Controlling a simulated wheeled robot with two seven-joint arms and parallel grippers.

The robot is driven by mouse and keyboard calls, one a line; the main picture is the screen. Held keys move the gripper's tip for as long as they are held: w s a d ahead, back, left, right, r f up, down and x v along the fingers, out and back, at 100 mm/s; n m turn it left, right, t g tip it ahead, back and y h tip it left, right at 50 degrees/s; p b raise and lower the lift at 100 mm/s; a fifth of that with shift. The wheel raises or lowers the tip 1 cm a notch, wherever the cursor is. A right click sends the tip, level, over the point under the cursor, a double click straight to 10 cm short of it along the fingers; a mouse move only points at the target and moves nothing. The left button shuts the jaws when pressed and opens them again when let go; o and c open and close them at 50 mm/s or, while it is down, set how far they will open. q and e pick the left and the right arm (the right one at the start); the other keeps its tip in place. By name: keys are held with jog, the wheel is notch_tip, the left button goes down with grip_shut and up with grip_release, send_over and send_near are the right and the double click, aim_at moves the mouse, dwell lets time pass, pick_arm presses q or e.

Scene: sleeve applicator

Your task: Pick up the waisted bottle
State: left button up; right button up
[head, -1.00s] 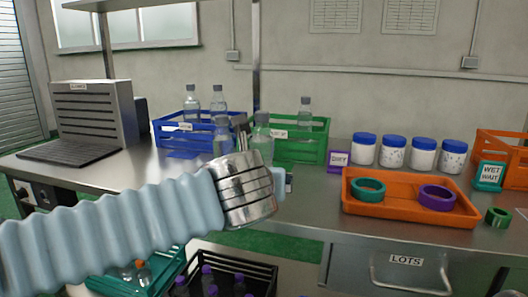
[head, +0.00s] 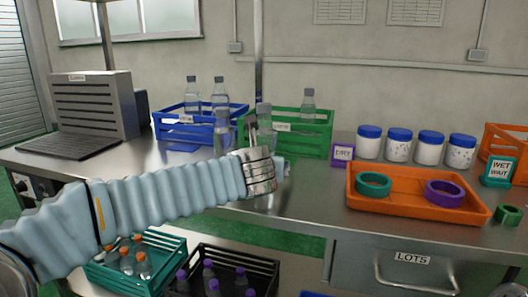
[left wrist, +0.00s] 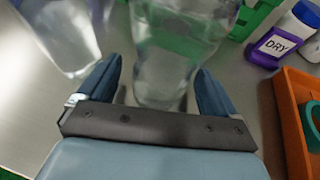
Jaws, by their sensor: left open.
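A clear bottle with a grey cap (head: 264,114) stands on the steel table in front of the green crate. My left gripper (head: 268,138) partly hides it in the head view. In the left wrist view, a clear bottle (left wrist: 172,50) stands between the two blue fingers of my open left gripper (left wrist: 158,90), with some room at the sides. Its outline is blurred, so I cannot tell how far its middle narrows. A second clear bottle (head: 222,132) stands to the left, also at the upper left of the wrist view (left wrist: 62,35). My right gripper is not seen.
A blue crate (head: 170,131) and a green crate (head: 318,142) hold bottles behind. An orange tray (head: 415,208) with rings and a purple DRY sign (head: 342,152) are to the right. White jars stand behind the tray. Lower crates hold more bottles.

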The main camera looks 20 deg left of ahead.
pick_arm(q)
jog(key=shift+w+a+f, duration=0.1)
jog(key=shift+w+f, duration=0.1)
jog(key=shift+w, duration=0.4)
jog(key=c, duration=1.3)
jog(key=shift+r, duration=0.1)
